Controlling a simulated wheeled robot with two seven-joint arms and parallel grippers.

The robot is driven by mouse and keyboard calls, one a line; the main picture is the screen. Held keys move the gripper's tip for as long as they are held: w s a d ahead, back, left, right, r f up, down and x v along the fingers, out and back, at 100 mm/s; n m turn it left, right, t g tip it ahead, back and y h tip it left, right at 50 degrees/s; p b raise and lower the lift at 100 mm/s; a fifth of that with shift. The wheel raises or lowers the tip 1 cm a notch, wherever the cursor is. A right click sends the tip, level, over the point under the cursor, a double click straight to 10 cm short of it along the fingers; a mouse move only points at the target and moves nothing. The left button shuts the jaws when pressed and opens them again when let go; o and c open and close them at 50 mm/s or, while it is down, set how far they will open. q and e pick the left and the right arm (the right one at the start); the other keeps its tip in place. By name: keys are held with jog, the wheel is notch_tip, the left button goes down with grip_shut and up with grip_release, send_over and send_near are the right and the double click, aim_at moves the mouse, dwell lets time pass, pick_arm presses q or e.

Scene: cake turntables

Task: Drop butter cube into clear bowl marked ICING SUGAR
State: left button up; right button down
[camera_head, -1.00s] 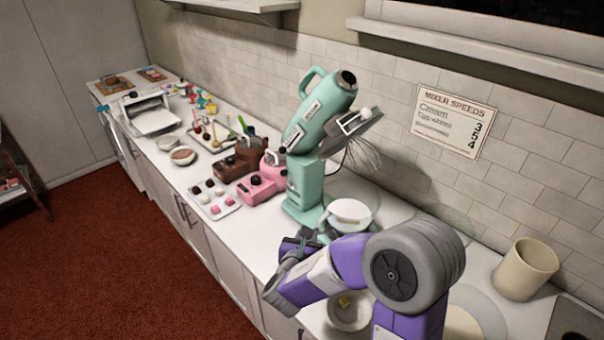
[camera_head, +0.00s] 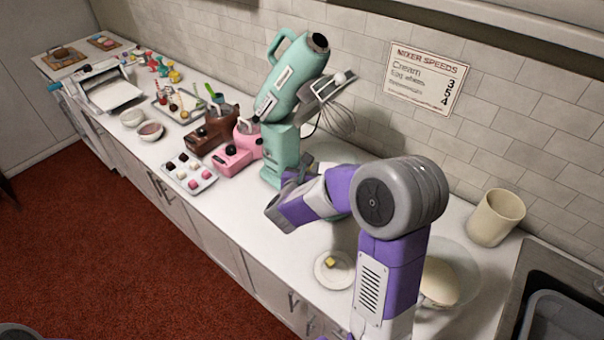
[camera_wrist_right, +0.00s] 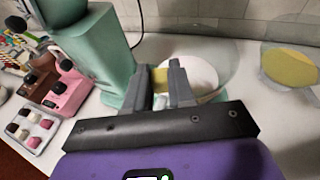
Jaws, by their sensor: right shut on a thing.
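My right gripper (camera_wrist_right: 162,88) is shut on a yellow butter cube (camera_wrist_right: 160,78) in the right wrist view. The cube is partly covered by the fingers. Just beyond it stands a clear bowl with white contents (camera_wrist_right: 205,78), next to the mixer's base. The cube overlaps the bowl's near left side in that picture; I cannot tell whether it is over the bowl. No label is readable on the bowl. In the head view my right arm hides most of the bowl and the cube. My left gripper is not in view.
A mint mixer (camera_head: 287,140) with a raised whisk stands beside the gripper. A white plate (camera_head: 325,283) holds another yellow piece. A second clear bowl with yellow contents (camera_wrist_right: 290,66) stands right. A beige pot (camera_head: 496,217), pink machine (camera_head: 240,150) and sweets tray (camera_head: 190,180) are nearby.

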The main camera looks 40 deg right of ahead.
jog(key=w+d+f+b, duration=0.1)
jog(key=d+f+b, duration=0.1)
jog(key=d, duration=0.3)
jog(key=shift+w+d, duration=0.35)
jog(key=shift+d, duration=0.05)
jog(key=c, duration=0.9)
grip_release()
